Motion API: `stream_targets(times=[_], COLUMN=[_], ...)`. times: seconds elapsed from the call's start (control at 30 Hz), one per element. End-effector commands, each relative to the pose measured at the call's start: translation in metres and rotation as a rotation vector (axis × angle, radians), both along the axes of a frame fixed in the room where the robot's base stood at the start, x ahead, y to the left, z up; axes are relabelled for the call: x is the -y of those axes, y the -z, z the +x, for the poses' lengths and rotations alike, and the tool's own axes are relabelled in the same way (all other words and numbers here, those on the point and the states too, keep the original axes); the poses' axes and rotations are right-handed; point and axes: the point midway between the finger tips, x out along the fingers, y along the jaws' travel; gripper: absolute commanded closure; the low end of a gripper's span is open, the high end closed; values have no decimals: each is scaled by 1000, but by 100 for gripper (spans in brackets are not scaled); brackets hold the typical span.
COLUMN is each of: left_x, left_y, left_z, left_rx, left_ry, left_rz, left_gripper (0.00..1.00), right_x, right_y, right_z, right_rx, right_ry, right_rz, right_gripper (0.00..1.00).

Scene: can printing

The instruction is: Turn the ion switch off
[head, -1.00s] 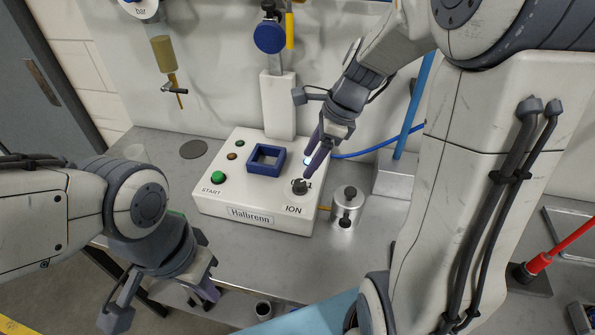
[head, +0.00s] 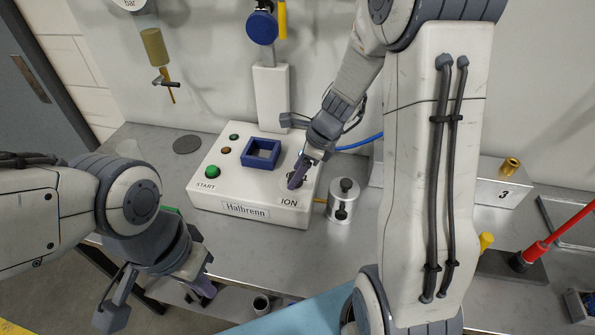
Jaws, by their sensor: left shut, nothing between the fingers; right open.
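The ion switch (head: 291,182) is a dark knob above the ION label on the front right of the white Halbrenn box (head: 213,207). My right gripper (head: 298,176) is down at this switch with its fingers open, and they partly hide the knob. I cannot tell whether the fingers touch it or which way the knob points. My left gripper (head: 205,288) is shut and empty, low at the left in front of the table edge, away from the box.
A green START button (head: 213,172), small lamps and a blue square frame (head: 262,153) are on the box. A metal canister (head: 343,203) stands close to its right. A block marked 3 (head: 503,195) stands further right. Bare table lies in front of the box.

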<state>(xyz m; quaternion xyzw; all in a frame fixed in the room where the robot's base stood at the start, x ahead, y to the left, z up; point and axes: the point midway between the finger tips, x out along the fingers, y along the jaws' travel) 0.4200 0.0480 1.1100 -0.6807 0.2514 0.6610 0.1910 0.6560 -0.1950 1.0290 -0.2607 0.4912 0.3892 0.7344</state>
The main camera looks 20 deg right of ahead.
Motion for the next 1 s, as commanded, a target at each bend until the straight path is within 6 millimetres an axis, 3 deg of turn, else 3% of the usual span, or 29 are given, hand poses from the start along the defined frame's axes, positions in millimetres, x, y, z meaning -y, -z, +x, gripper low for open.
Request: stream_targets(times=[0.17,0.2,0.37,0.73,1.0], left_x=[0,0,0,0,0], left_y=[0,0,0,-3,-13], left_z=[0,0,0,0,0], left_rx=[0,0,0,0,0], left_ry=[0,0,0,0,0], left_rz=[0,0,0,0,0], left_gripper=[100,100,100,100,100], right_x=[0,0,0,0,1], right_y=[0,0,0,-1,-2], right_z=[0,0,0,0,1], right_rx=[0,0,0,-2,-3], right_ry=[-1,-1,-1,-43,-210], right_rz=[0,0,0,1,3], right_gripper=[31,39,100,100,100])
